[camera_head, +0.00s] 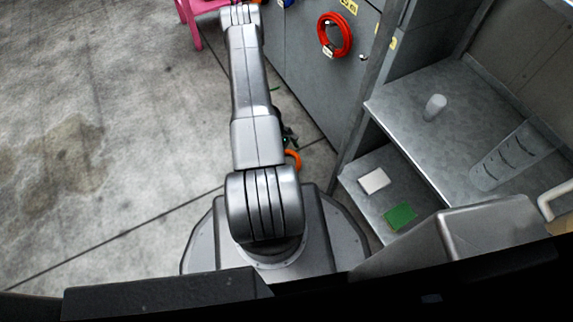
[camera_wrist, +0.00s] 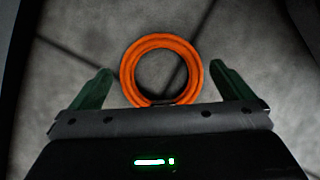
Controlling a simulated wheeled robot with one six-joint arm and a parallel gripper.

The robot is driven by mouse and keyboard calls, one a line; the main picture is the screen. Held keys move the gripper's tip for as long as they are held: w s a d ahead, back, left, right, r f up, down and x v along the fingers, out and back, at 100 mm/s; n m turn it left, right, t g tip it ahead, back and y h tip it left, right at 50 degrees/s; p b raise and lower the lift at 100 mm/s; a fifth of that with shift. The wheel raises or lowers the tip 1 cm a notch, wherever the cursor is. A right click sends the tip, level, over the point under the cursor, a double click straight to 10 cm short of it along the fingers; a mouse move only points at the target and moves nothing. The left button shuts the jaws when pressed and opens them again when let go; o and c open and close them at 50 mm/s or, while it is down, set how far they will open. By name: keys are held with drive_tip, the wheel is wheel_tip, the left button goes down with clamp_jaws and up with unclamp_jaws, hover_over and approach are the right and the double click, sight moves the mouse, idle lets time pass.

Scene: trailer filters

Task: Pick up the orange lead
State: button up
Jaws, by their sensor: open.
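The orange lead (camera_wrist: 161,42) is a coiled ring seen against the grey floor in the wrist view, centred between the two green fingers of my gripper (camera_wrist: 161,85). The fingers stand wide apart on either side of the coil, and neither appears to touch it. The lower edge of the coil is partly hidden by the gripper body. In the head view, only part of the orange lead (camera_head: 293,158) shows beside my arm, which hides the rest. My gripper (camera_head: 289,138) is mostly hidden behind my arm there.
A red coiled lead (camera_head: 334,35) hangs on the grey cabinet (camera_head: 300,65). A metal shelf unit at right holds a clear cylinder (camera_head: 434,108), a white block (camera_head: 374,180) and a green block (camera_head: 399,216). A pink stool (camera_head: 193,20) stands at the back. Floor at left is clear.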

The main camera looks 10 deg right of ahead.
drive_tip(key=shift+b+x, duration=1.5)
drive_tip(key=shift+x, duration=1.7)
drive_tip(key=c, duration=0.9)
wheel_tip(320, 180, up, 10)
drive_tip(key=p, duration=0.4)
drive_tip(key=shift+r, duration=0.1)
